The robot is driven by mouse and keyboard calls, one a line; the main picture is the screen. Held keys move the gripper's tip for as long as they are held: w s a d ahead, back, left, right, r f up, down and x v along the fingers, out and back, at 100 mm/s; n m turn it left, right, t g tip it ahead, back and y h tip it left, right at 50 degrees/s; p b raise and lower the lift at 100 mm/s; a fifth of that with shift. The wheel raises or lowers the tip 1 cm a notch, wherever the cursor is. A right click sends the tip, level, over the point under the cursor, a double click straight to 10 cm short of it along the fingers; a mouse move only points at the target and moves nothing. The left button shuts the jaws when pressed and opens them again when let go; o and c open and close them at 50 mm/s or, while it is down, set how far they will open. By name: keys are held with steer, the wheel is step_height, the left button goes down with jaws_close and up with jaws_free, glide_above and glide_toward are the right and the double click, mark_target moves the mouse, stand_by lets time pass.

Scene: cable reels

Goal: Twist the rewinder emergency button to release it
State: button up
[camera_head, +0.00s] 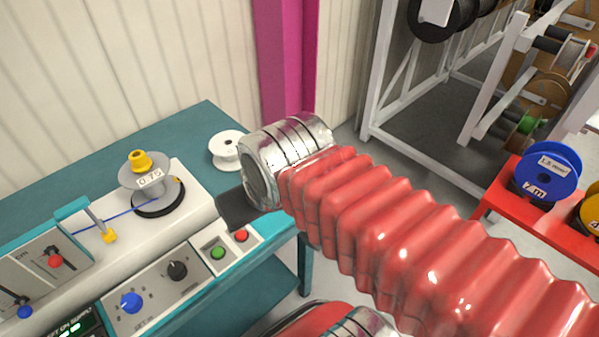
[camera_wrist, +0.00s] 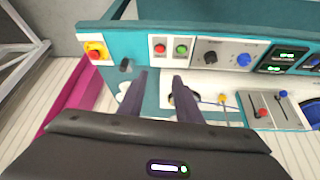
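The emergency button (camera_wrist: 95,51) is a red knob on a yellow plate, at the upper left of the wrist view, on the end of the teal rewinder panel. I cannot tell whether it is pressed in. It does not show in the head view. My gripper (camera_wrist: 160,75) has its two dark fingers apart with nothing held between them. The fingers lie to the right of the emergency button in the wrist view, clear of it. In the head view only a dark part of my gripper (camera_head: 238,207) shows over the bench's right end.
A red push button (camera_wrist: 159,48) and a green one (camera_wrist: 181,48) sit beside the emergency button. A black knob (camera_wrist: 210,58) and blue knob (camera_wrist: 243,59) are farther right. A reel (camera_head: 145,180) stands on the rewinder. A white spool (camera_head: 228,148) lies on the bench (camera_head: 195,128).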

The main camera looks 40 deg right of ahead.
steer(key=o, duration=0.5)
steer(key=shift+w+d+r, duration=0.15)
steer(key=shift+w+d, duration=0.1)
steer(key=shift+w, duration=0.15)
steer(key=shift+c, duration=0.2)
steer(key=shift+o, duration=0.3)
steer(key=w+d+m+g, duration=0.3)
steer(key=w+d, duration=0.7)
steer(key=shift+w+h, duration=0.2)
steer(key=shift+h, duration=0.1)
steer(key=w+d+f+m+g, duration=0.1)
steer(key=w+d+f, duration=0.2)
steer(key=d, duration=0.3)
steer(key=w+d+f+m+g, duration=0.1)
steer(key=w+d+f+m, duration=0.1)
steer(key=d, duration=0.5)
steer(key=shift+w+f+g, duration=0.3)
steer(key=shift+w+f, duration=0.5)
steer(key=shift+f, duration=0.1)
step_height(320, 180, down, 14)
steer(key=shift+r, duration=0.1)
steer(key=shift+c, duration=0.6)
